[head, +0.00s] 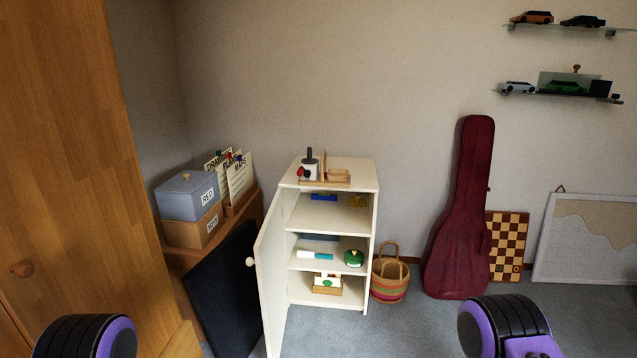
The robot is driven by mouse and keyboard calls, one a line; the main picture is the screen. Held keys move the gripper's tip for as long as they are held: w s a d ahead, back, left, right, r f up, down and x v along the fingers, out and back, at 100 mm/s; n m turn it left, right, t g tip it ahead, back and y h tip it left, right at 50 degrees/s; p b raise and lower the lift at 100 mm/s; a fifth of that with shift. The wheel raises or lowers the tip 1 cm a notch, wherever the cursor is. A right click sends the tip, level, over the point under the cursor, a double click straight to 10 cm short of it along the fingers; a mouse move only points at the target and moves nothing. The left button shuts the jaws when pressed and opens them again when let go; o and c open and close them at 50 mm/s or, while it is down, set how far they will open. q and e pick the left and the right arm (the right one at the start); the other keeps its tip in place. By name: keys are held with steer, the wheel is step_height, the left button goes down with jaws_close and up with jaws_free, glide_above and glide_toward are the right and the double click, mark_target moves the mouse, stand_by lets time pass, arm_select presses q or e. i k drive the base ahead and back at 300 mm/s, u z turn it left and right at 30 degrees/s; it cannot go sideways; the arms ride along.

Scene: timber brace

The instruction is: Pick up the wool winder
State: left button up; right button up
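What looks like the wool winder (309,168) stands on top of the white cabinet (357,170) near its left edge. It has a dark upright spindle, a pale body and a red knob on its left side. It looks upright, and nothing holds it. Only rounded black and purple parts of my arms show at the bottom left and bottom right, well in front of the cabinet. My grippers and fingertips are not in view.
A wooden stand (338,178) sits just right of the winder. The cabinet door (270,270) hangs open toward me; small items fill the shelves. A basket (390,280) and red instrument case (462,220) stand right. Boxes (188,197) and a wardrobe (65,180) are left.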

mark_target(340, 178)
steer(key=z, duration=0.6)
steer(key=i, duration=0.85)
steer(key=z, duration=0.6)
steer(key=i, duration=1.15)
steer(key=u, duration=0.7)
steer(key=i, duration=0.9)
steer(key=u, duration=0.8)
